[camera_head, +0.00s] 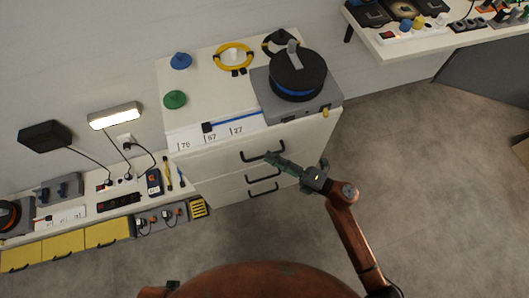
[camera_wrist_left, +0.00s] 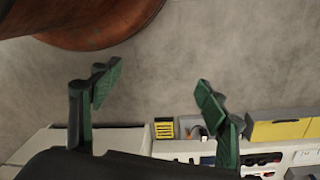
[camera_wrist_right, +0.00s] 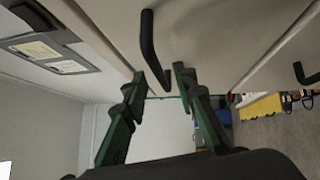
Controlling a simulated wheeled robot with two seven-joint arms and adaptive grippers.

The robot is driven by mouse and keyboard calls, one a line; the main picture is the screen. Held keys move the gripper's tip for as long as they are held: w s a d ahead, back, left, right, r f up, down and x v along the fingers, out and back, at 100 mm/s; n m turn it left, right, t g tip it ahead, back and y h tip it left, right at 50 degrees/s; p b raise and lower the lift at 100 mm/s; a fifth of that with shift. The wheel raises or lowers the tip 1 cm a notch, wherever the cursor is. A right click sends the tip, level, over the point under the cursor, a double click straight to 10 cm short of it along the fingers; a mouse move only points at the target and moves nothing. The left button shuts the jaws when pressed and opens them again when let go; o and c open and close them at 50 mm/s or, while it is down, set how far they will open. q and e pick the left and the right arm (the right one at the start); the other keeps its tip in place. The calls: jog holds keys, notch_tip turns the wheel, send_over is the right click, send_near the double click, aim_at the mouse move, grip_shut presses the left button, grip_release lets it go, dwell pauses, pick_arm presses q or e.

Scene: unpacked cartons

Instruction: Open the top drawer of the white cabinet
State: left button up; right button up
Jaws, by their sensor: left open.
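The white cabinet (camera_head: 215,170) stands against the wall, with three black drawer handles on its front. The top drawer's handle (camera_head: 250,157) is the highest, and all drawers look closed. My right gripper (camera_head: 270,157) is at the right end of this handle. In the right wrist view, a black handle (camera_wrist_right: 149,45) runs down to between the fingertips of my right gripper (camera_wrist_right: 158,78). The fingers are partly apart, with gaps beside the bar; I cannot tell whether either touches it. My left gripper (camera_wrist_left: 157,85) is open and empty in the left wrist view, away from the handles.
A black round device (camera_head: 297,76) on a grey base, a yellow ring (camera_head: 233,56), and blue (camera_head: 180,61) and green (camera_head: 175,99) knobs stand on the cabinet. A low bench with yellow drawers (camera_head: 107,233) adjoins it at left. The floor in front is clear.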

jog(key=shift+x, duration=1.5)
jog(key=shift+d, duration=0.1)
jog(key=shift+c, duration=0.3)
jog(key=shift+f, duration=0.1)
grip_shut()
